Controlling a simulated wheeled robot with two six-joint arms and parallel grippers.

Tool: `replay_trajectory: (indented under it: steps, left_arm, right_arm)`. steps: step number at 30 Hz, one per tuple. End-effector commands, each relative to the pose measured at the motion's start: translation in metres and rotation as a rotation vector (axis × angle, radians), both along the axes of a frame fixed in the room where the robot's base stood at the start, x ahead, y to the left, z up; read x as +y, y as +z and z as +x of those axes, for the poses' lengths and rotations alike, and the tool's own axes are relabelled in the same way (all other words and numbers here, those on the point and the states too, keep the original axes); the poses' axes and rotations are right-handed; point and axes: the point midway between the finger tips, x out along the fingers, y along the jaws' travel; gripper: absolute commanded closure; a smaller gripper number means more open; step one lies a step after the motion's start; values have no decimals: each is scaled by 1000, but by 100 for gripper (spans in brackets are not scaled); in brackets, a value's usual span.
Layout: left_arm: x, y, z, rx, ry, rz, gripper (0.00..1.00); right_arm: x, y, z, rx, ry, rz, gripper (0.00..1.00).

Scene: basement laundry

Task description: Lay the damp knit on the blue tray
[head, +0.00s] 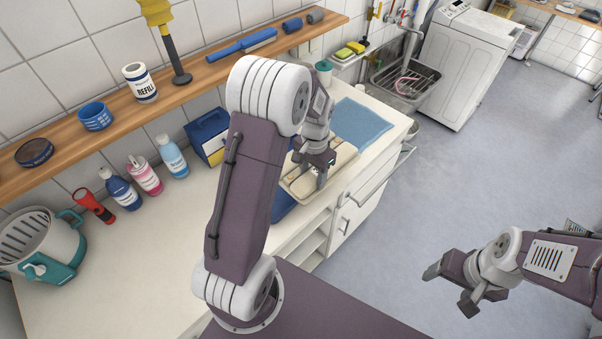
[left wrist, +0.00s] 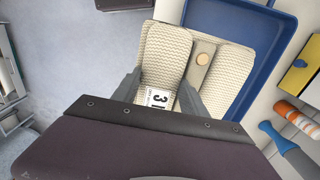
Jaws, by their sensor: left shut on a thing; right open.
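The cream ribbed knit (head: 340,163) is folded, with a button and a printed tag, and shows large in the left wrist view (left wrist: 165,52). My left gripper (head: 311,170) is shut on it; its fingers also show in the left wrist view (left wrist: 162,84). The blue tray (left wrist: 278,22) lies under and beside the knit, its right and far rim visible. Part of the knit overlaps the tray and part reaches past its left side. In the head view my left arm hides most of the tray. My right gripper (head: 449,289) is open and empty over the floor.
A blue cloth (head: 360,122) lies on the counter beyond the knit. The near left counter is bare.

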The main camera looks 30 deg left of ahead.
Motion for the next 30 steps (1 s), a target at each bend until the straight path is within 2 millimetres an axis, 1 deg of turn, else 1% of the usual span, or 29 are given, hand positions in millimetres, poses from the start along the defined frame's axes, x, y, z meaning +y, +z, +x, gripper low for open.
replay_trajectory:
  steps: [5, 8, 12, 15, 18, 21, 25, 30]
  left_arm:
    - [8, -2, -1, 0, 9, 0, 100]
    - [29, -14, -4, 3, 14, -1, 100]
    - [69, -37, -8, 3, 16, -1, 100]
    - [94, -52, -10, 2, 14, -1, 100]
    - [110, -63, -11, 0, 11, 0, 100]
    - [118, -69, -12, -1, 8, 0, 100]
    - [119, -73, -12, 0, 6, 0, 100]
    - [118, -101, -12, 1, 7, -1, 100]
  right_arm:
    - [0, 2, 0, 0, 0, 0, 28]
    - [0, 8, 0, 0, 0, 0, 28]
    - [0, 18, 0, 0, 0, 0, 28]
    - [0, 24, 0, 0, 0, 0, 28]
    - [0, 27, 0, 0, 0, 0, 28]
    - [0, 27, 0, 0, 0, 0, 28]
    - [0, 28, 0, 0, 0, 0, 28]
    - [0, 39, 0, 0, 0, 0, 28]
